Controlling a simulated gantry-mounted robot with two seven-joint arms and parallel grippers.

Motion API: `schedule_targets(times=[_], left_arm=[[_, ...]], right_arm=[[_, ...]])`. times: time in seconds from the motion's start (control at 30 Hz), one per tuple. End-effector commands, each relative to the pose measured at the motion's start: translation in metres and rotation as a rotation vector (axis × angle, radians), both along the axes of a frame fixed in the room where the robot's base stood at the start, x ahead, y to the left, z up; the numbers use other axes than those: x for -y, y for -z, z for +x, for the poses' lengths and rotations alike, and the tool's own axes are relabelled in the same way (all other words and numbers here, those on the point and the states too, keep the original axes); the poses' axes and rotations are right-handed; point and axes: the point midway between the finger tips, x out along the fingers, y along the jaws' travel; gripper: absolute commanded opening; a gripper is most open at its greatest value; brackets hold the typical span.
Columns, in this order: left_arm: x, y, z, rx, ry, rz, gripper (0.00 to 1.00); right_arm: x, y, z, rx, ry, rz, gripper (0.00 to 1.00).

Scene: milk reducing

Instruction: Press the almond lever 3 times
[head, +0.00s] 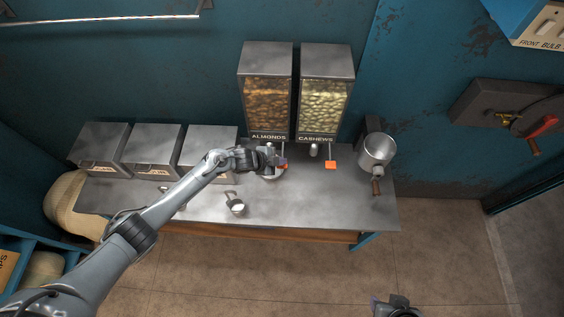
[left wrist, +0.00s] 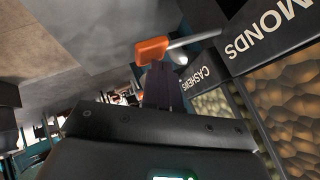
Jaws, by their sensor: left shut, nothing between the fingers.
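The almond dispenser (head: 267,100), labelled ALMONDS, stands at the back of the table, left of the cashew dispenser (head: 324,95).
The orange cashew lever (head: 330,165) hangs to the right. Several metal bins (head: 153,150) stand at the left. The table's front right is clear.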

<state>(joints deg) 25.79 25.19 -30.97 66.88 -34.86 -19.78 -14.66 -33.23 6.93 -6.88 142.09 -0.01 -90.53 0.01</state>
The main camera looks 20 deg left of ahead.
Motion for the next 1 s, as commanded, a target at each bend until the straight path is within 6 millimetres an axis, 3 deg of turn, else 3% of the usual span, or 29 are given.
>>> schedule_targets(times=[1.0], left_arm=[[0.000, 0.012, -0.001, -0.003, 0.001, 0.002, 0.00]], right_arm=[[0.000, 0.009, 0.000, 0.000, 0.001, 0.002, 0.43]])
